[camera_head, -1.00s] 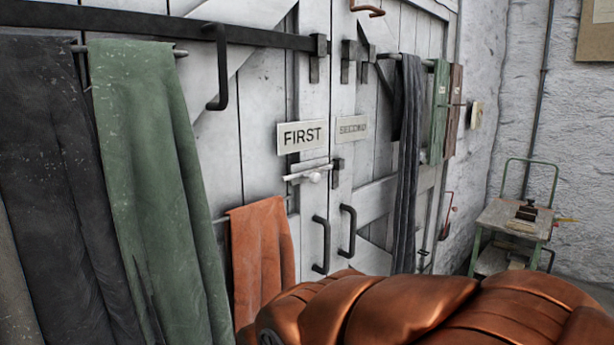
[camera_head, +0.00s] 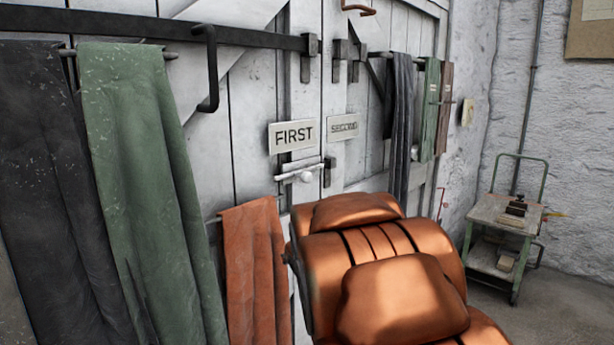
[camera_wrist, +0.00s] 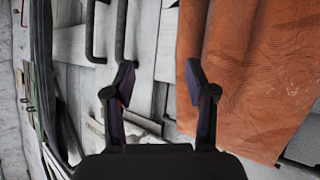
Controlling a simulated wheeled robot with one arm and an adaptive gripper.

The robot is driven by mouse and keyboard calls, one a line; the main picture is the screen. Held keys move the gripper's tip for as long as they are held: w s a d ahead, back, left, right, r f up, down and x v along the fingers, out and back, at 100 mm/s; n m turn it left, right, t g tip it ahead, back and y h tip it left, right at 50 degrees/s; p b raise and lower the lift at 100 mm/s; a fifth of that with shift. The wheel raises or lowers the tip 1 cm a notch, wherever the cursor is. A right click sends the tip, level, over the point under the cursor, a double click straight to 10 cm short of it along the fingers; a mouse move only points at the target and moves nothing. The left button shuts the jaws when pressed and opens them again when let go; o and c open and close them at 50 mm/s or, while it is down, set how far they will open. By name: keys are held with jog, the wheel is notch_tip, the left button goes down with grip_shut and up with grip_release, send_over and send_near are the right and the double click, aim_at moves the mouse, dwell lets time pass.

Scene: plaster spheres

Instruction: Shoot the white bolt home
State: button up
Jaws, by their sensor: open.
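In the head view, the white bolt (camera_head: 290,175) lies nearly level on the white door under the FIRST sign (camera_head: 291,135). It has a round white knob (camera_head: 306,177). A dark keeper (camera_head: 329,171) sits at its right end; I cannot tell whether the bolt's tip is inside it. My gripper is hidden in the head view behind my copper arm. In the wrist view my gripper (camera_wrist: 160,72) is open and empty, its two dark fingers apart in front of pale boards. I cannot make out the bolt clearly there.
A long black bar (camera_head: 230,33) with a drop handle crosses the upper left. An orange cloth (camera_head: 252,265) hangs below the bolt, also close right of my fingers in the wrist view (camera_wrist: 250,80). Green cloth (camera_head: 140,170) hangs left. A trolley (camera_head: 490,209) stands right. Dark door handles (camera_wrist: 121,35) show in the wrist view.

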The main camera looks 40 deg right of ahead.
aim_at(310, 179)
jog(key=w+d+r+n+t, duration=0.1)
jog(key=w+d+r+t, duration=0.45)
jog(key=d+r, duration=0.2)
jog(key=s+d+r+n+t+y+p, duration=0.25)
jog(key=d+r+n+t+y, duration=0.2)
jog(key=t+y, duration=0.35)
jog(key=shift+n+g+y, duration=0.25)
jog(key=shift+g+y, duration=0.35)
jog(key=shift+g, duration=0.05)
jog(key=shift+a+r+p+x, duration=0.15)
jog(key=shift+p+x, duration=0.15)
jog(key=shift+x, duration=1.05)
jog(key=shift+a+p+x, duration=0.15)
jog(key=shift+p+x, duration=0.1)
jog(key=shift+x, duration=1.1)
jog(key=shift+a+r+p+x, duration=0.1)
jog(key=shift+a+p+x, duration=0.15)
jog(key=shift+x, duration=1.05)
jog(key=shift+s+d, duration=0.1)
jog(key=shift+s, duration=0.05)
grip_shut()
